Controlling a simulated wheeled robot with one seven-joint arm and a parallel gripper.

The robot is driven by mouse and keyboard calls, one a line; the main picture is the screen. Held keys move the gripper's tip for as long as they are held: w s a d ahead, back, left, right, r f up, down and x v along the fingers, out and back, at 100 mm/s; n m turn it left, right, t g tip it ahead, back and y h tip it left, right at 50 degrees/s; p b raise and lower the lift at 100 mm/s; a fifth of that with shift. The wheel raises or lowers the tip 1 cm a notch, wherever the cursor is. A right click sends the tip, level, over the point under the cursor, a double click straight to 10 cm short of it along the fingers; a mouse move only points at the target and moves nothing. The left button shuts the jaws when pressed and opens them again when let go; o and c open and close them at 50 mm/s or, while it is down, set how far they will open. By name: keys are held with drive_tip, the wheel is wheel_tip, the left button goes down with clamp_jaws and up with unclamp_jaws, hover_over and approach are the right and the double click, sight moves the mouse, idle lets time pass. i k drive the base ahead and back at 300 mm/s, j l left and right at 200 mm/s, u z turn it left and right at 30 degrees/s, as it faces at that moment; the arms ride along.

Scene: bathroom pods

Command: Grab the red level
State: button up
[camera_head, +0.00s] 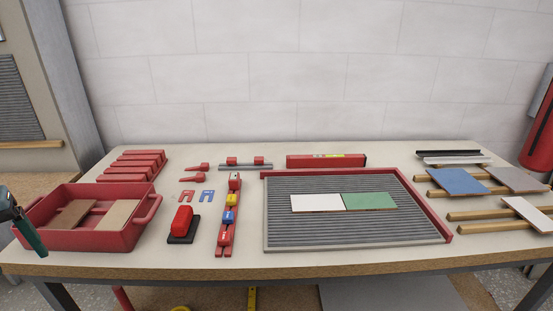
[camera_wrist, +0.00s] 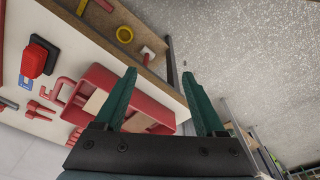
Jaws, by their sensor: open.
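The red level (camera_head: 326,160) is a long red bar with a yellow-green window on top. It lies at the back of the workbench, against the wall side, behind the grey ribbed board. It does not show in the wrist view. My gripper (camera_wrist: 159,74) is open and empty, with two teal fingers spread apart. In the head view only part of my gripper (camera_head: 30,236) shows at the far left edge, beside the red tray and far from the level.
A red tray (camera_head: 147,215) holding tiles stands at the bench's left. Left of the level lie a grey bar with red blocks (camera_head: 246,167) and red wedges (camera_head: 194,177). The ribbed board (camera_head: 350,232) with a red edge and two tiles lies in front. Tiles on wooden strips (camera_head: 490,214) are right.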

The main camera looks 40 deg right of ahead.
sight(353, 160)
drive_tip(key=k+l, duration=0.15)
drive_tip(key=l, duration=0.25)
drive_tip(key=k+l+u, duration=0.1)
drive_tip(key=l, duration=0.3)
drive_tip(key=k+l, duration=0.2)
drive_tip(key=l, duration=0.2)
drive_tip(key=k+l, duration=0.15)
drive_tip(key=l, duration=0.25)
drive_tip(key=k+l+u, duration=0.1)
drive_tip(key=l, duration=0.3)
drive_tip(key=k+l, duration=0.2)
drive_tip(key=l, duration=0.2)
drive_tip(key=k+l+u, duration=0.1)
drive_tip(key=l, duration=0.3)
drive_tip(key=k, duration=0.1)
